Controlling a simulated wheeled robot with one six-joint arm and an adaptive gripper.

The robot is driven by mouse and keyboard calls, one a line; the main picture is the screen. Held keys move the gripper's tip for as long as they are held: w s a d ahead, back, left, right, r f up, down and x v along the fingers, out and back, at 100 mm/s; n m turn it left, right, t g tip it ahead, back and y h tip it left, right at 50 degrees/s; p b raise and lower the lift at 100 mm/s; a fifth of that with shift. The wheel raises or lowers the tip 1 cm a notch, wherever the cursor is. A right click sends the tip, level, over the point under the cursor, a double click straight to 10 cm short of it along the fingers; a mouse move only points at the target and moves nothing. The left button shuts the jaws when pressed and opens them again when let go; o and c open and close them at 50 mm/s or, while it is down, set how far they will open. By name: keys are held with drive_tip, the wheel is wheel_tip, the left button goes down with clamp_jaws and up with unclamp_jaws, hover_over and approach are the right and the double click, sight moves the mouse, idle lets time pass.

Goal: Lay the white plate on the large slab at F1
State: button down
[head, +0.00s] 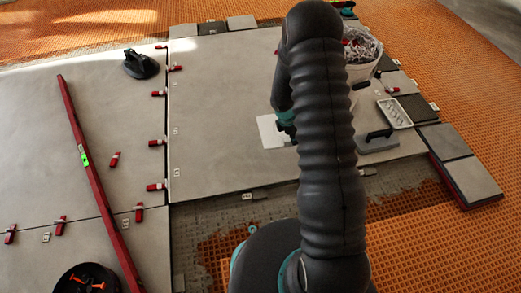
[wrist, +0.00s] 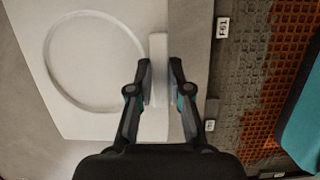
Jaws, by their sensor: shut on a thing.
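The white plate (head: 270,132) shows in the head view left of my arm, over the near part of the large grey slab (head: 220,90). In the wrist view the plate (wrist: 75,118) is square with a round ring on its face and a raised bar (wrist: 158,55) along its right side. My gripper (wrist: 160,82) is shut on that bar. A strip of the slab (wrist: 190,30) shows right of the plate, beside the slab's edge. I cannot tell whether the plate touches the slab. My arm hides part of the slab in the head view.
A label (wrist: 222,28) stands beyond the slab edge, by orange mesh (wrist: 290,60). Red clips (head: 157,142) line the slab's left joint. A long red bar (head: 95,170), a black suction cup (head: 140,64), a bucket (head: 360,70), a trowel (head: 377,140) and a white tray (head: 395,113) lie around.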

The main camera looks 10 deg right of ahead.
drive_tip(key=a+f, duration=0.2)
drive_tip(key=a, duration=0.1)
drive_tip(key=w+a+f+b, duration=0.1)
drive_tip(key=a+f, duration=0.1)
drive_tip(key=a, duration=0.2)
drive_tip(key=w+a+f, duration=0.1)
drive_tip(key=a+f, duration=0.2)
drive_tip(key=a, duration=0.1)
drive_tip(key=shift+a+b, duration=0.2)
drive_tip(key=shift+b, duration=0.15)
drive_tip(key=shift+f+b, duration=0.45)
drive_tip(key=shift+f, duration=1.55)
drive_tip(key=shift+f, duration=0.1)
drive_tip(key=c, duration=1.1)
unclamp_jaws()
